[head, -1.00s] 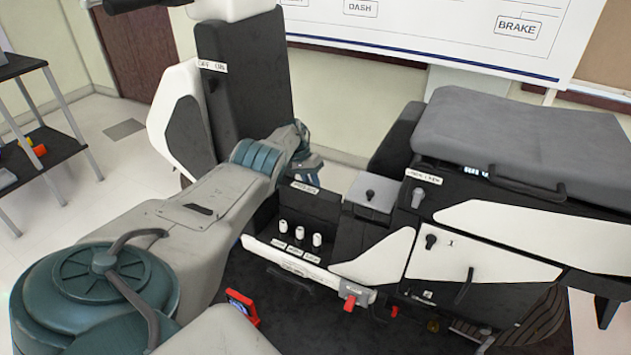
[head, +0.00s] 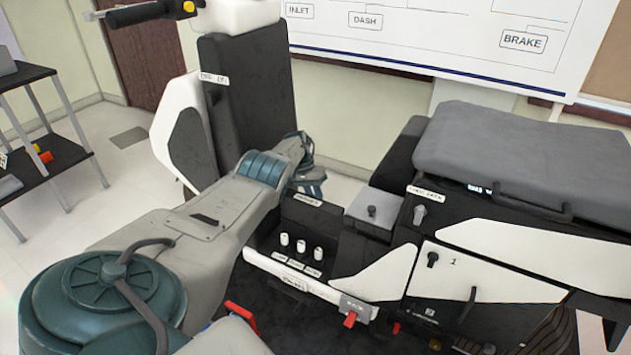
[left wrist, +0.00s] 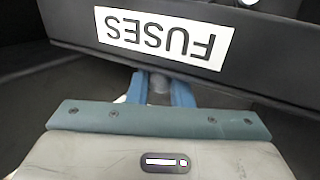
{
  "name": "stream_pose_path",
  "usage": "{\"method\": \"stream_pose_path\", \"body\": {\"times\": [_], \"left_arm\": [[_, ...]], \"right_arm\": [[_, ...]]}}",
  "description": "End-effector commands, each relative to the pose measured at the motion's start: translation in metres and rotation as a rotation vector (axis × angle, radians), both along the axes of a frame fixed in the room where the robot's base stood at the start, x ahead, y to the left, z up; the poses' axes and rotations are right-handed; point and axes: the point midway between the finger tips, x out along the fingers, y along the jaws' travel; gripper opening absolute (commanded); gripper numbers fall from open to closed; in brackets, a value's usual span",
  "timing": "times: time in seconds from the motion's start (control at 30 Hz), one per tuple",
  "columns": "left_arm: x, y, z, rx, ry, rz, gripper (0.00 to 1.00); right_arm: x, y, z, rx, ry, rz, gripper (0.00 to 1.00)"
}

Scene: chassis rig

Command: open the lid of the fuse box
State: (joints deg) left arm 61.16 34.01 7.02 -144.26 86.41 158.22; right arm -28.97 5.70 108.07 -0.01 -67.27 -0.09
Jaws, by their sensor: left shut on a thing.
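The fuse box (head: 292,268) is the black box low in the middle of the head view, with three white knobs (head: 301,246). A black panel, its lid (head: 318,219), stands behind the knobs with a white label along its top edge. In the left wrist view the FUSES label (left wrist: 163,36) reads upside down on this lid. My left gripper (head: 313,181) is just behind the lid's top edge. In the left wrist view its blue fingers (left wrist: 162,88) are shut around a small grey piece just below the label, which appears to be the lid's knob. My right gripper is not in view.
A grey box with a black knob (head: 371,211) stands right of the fuse box. A padded grey seat (head: 520,150) and white panels fill the right.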

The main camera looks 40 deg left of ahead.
Motion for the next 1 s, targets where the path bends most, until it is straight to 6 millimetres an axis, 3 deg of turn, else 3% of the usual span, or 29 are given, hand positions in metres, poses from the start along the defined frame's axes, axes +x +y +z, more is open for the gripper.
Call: {"method": "stream_pose_path", "body": {"times": [0.1, 0.13, 0.2, 0.57, 0.8, 1.0], "left_arm": [[-0.002, -0.002, -0.003, -0.005, 0.009, -0.003, 0.00], [-0.002, -0.002, -0.003, -0.005, 0.009, -0.003, 0.23], [-0.002, -0.002, -0.003, -0.005, 0.009, -0.003, 0.37], [-0.001, 0.002, 0.004, -0.001, 0.002, 0.000, 0.37], [-0.001, 0.017, 0.041, 0.000, 0.000, 0.000, 0.37], [-0.002, 0.032, 0.075, -0.001, 0.002, -0.001, 0.37]], "right_arm": [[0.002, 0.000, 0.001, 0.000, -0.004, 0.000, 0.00], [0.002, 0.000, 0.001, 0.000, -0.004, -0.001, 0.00], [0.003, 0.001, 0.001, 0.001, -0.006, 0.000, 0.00], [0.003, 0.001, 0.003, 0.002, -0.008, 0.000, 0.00], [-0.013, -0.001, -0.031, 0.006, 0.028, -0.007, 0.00], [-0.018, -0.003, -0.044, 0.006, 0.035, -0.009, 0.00]]}}
